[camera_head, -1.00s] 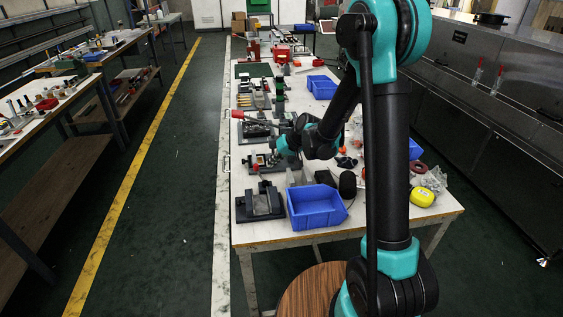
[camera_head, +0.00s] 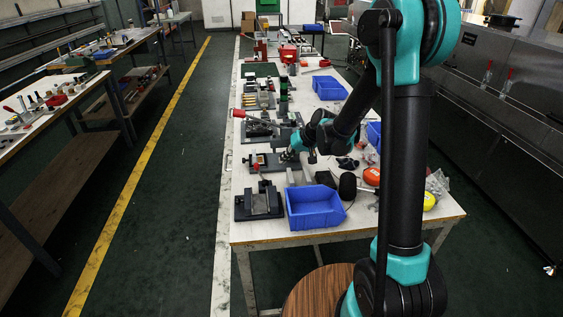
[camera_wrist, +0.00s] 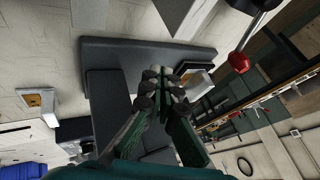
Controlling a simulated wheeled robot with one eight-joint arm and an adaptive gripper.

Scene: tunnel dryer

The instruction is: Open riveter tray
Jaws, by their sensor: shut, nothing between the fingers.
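My gripper (camera_wrist: 165,88) shows in the wrist view with its green-and-black fingers together and nothing between them. Behind the fingertips is a dark grey riveter-like fixture (camera_wrist: 140,54). A small pale tray-like part with a brown inside (camera_wrist: 194,76) sits just right of the fingertips, partly hidden by them. Contact cannot be told. A metal lever with a red knob (camera_wrist: 238,62) is at upper right. In the head view, my arm reaches over the left side of the workbench, by a dark fixture with a small tray (camera_head: 262,162); the fingertips are hard to make out there.
The white workbench (camera_head: 245,234) carries a grey press-like fixture (camera_head: 260,203), a blue bin (camera_head: 313,207) and a red-handled lever fixture (camera_head: 260,126). Yellow and orange tape measures lie at right. The floor left of the bench is clear.

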